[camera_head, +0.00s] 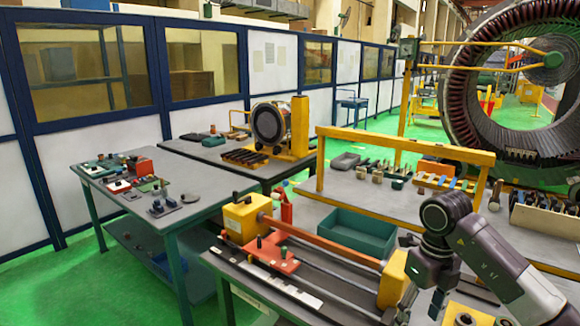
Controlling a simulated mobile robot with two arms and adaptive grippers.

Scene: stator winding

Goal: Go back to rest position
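My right arm (500,270) comes in from the lower right, dark grey and purple. Its wrist bends down at the right end of the near workbench. The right gripper (424,304) is small and partly seen at the lower edge, over the bench near a yellow block (393,280). Its fingers are too small and dark to tell whether they are open or shut, and I see nothing clearly held. My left arm and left gripper are out of view.
The near bench (345,300) carries a long red bar (320,238), a yellow block (246,217) and a green tray (355,232). A yellow frame (405,144) stands behind. Side table (190,212) holds small parts. A large stator ring (455,90) stands at the right.

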